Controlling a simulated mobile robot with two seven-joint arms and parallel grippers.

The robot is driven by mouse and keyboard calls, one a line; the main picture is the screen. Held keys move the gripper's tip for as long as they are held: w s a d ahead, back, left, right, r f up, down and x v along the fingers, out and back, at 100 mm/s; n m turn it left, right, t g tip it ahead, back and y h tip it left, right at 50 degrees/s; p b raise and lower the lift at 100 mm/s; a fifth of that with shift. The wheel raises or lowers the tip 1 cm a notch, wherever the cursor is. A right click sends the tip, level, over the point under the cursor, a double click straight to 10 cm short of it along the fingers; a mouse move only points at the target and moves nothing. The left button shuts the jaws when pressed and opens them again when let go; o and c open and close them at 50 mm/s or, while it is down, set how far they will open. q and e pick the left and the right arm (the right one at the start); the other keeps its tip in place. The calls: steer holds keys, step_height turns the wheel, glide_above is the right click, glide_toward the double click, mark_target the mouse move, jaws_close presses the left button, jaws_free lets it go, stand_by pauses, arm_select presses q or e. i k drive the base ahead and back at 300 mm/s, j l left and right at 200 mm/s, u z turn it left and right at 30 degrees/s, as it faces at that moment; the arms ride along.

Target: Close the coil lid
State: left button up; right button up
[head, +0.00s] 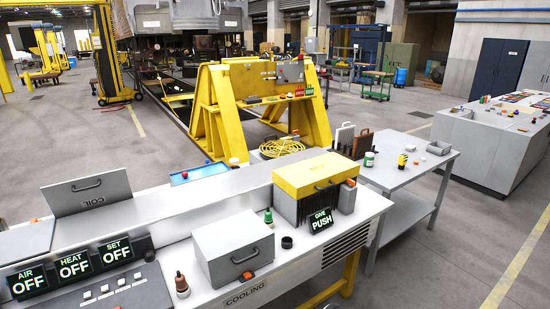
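The coil lid (88,192) is a grey panel with a dark handle, standing raised at the left of the long grey bench. The word COIL shows near its lower edge, upside down. The opening it belongs to is not clearly visible. Neither of my grippers is in the head view.
Lit displays (77,265) reading AIR, HEAT and SET, each OFF, stand in front of the lid. A grey box (234,247) with a handle and a yellow-topped unit (316,174) stand further right. A grey side table (408,165) and yellow stand (248,105) are beyond.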

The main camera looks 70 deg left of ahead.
mark_target(70, 198)
steer(key=i+u, duration=0.1)
steer(key=u, duration=0.35)
steer(key=i+u, duration=0.15)
steer(key=u, duration=0.35)
steer(key=l+u, duration=0.15)
steer(key=u, duration=2.1)
steer(key=l, duration=0.1)
